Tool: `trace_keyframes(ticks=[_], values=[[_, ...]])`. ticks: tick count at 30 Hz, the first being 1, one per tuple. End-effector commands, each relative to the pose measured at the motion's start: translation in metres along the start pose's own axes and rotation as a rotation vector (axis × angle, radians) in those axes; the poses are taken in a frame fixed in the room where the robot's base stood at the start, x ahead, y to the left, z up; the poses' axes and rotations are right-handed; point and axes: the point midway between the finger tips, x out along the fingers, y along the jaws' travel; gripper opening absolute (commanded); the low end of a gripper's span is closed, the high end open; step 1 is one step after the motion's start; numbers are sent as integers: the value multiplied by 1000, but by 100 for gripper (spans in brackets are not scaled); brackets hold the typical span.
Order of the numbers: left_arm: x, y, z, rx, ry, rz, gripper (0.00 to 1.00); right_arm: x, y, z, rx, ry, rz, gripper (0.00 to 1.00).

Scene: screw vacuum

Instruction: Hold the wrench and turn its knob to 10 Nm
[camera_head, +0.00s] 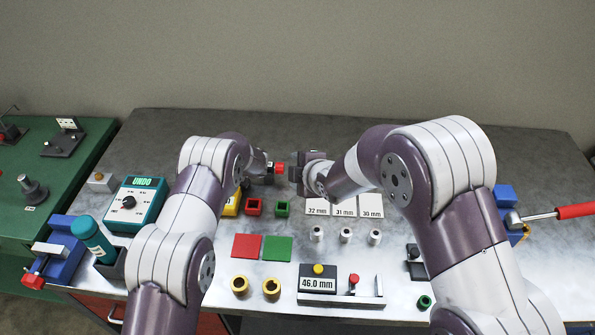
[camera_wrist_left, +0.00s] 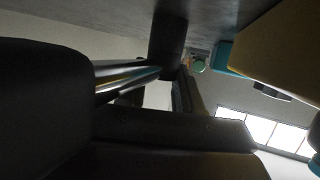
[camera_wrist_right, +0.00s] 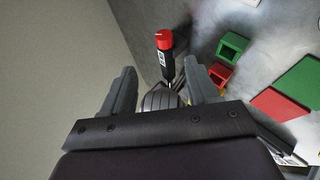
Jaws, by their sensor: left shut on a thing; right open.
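The wrench shows in the right wrist view as a dark handle (camera_wrist_right: 164,62) with a small white scale and a red knob (camera_wrist_right: 162,38) at its end. In the head view the red knob (camera_head: 279,168) sits just right of my left gripper (camera_head: 268,168). My left gripper is shut on the wrench; its fingers are largely hidden. A shiny metal shaft (camera_wrist_left: 130,74) shows close up in the left wrist view. My right gripper (camera_head: 296,173) is open and empty, facing the knob from the right. In its wrist view the knob appears beyond and between its fingertips (camera_wrist_right: 158,66).
Below the grippers stand a red box (camera_head: 254,206) and a green box (camera_head: 283,207). Cards labelled 32, 31 and 30 mm (camera_head: 344,206) lie to the right, with small metal cylinders before them. The table behind the grippers is clear.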

Motion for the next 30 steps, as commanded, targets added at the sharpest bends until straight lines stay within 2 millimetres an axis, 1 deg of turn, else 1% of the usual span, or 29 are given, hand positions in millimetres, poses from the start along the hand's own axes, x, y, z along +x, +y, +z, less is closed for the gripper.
trace_keyframes(ticks=[1, 2, 4, 5, 6, 8, 9, 11, 12, 14, 15, 18, 20, 22, 25, 30], values=[[1, -3, 9, 15, -11, -4, 0, 7, 10, 3, -78, 16, 33, 59], [1, -3, 9, 15, -11, -4, 0, 13, 20, 6, -159, 32, 65, 59], [1, -3, 9, 15, -11, -4, 0, 29, 49, 12, -436, 82, 172, 59], [1, -3, 9, 15, -11, -4, 0, 35, 62, 15, -584, 105, 228, 59], [1, -3, 9, 15, -11, -4, 0, 43, 77, 20, -799, 136, 310, 59], [1, -3, 9, 15, -11, -4, 0, 52, 90, 27, -1134, 181, 435, 59], [1, -3, 9, 15, -11, -4, 0, 54, 93, 34, -1349, 209, 516, 59], [1, -3, 9, 15, -11, -4, 0, 56, 87, 45, -1646, 255, 631, 59], [1, -3, 8, 15, -10, -4, 0, 56, 79, 54, -1824, 287, 701, 59], [1, -3, 8, 15, -10, -4, 0, 54, 63, 69, -2048, 338, 798, 59], [1, -3, 8, 15, -10, -4, 0, 52, 52, 78, -2169, 372, 855, 59], [1, -3, 8, 15, -10, -4, 0, 46, 28, 98, -2373, 444, 962, 59], [1, -3, 9, 15, -10, -4, 0, 44, 19, 104, -2438, 474, 1001, 59], [1, -3, 9, 15, -10, -4, 0, 46, 13, 104, -2475, 493, 1026, 59], [1, -3, 9, 16, -10, -3, 0, 57, 8, 92, -2486, 500, 1033, 59], [1, -3, 9, 16, -10, -3, 0, 86, 1, 59, -2482, 499, 1032, 59]])
